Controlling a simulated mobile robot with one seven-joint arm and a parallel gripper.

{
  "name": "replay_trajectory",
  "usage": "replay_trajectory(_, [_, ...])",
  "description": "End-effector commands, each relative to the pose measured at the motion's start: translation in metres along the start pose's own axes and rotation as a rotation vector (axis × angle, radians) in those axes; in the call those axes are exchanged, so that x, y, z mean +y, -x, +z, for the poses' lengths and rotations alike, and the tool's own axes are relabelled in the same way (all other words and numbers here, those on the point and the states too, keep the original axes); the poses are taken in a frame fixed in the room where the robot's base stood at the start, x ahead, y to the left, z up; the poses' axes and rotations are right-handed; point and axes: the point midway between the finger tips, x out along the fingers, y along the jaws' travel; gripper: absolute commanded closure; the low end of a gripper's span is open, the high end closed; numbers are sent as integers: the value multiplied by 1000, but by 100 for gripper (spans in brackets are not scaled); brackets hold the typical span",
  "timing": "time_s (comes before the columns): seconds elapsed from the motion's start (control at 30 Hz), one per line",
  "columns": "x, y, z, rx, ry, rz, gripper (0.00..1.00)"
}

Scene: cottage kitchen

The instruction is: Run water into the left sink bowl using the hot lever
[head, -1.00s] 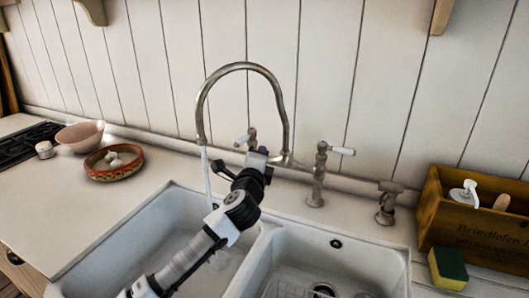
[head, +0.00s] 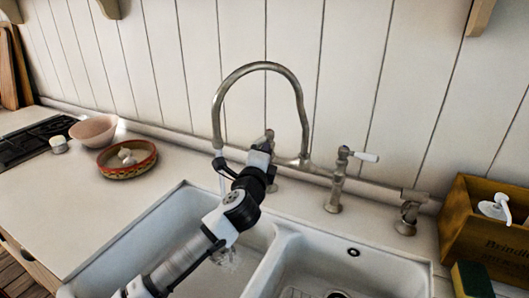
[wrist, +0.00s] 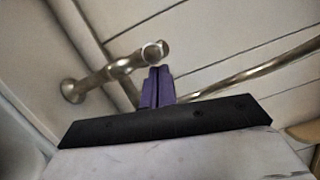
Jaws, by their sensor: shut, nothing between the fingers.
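The tall curved metal tap (head: 258,67) stands behind the double white sink. A thin stream of water (head: 222,180) falls from its spout into the left bowl (head: 150,238), with a splash on the bowl floor. The tap's left valve, on the hot lever's side (head: 269,134), is mostly hidden behind my gripper (head: 262,148); its white handle does not show. The right lever (head: 364,156) has a white handle pointing right. In the wrist view my purple fingertips (wrist: 155,84) are closed and empty, close to a metal valve end (wrist: 154,52); contact is unclear.
A pink bowl (head: 93,130) and a red patterned bowl with garlic (head: 127,172) stand on the left counter. A wooden crate (head: 465,215) and a sponge (head: 472,280) are on the right.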

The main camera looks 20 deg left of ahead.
Motion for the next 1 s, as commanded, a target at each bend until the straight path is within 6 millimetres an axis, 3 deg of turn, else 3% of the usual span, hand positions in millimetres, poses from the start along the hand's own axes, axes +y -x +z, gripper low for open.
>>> replay_trajectory(0.57, [3,0,10,-2,0,1,100])
replay_trajectory(1.0, [10,-5,34,-2,-1,1,100])
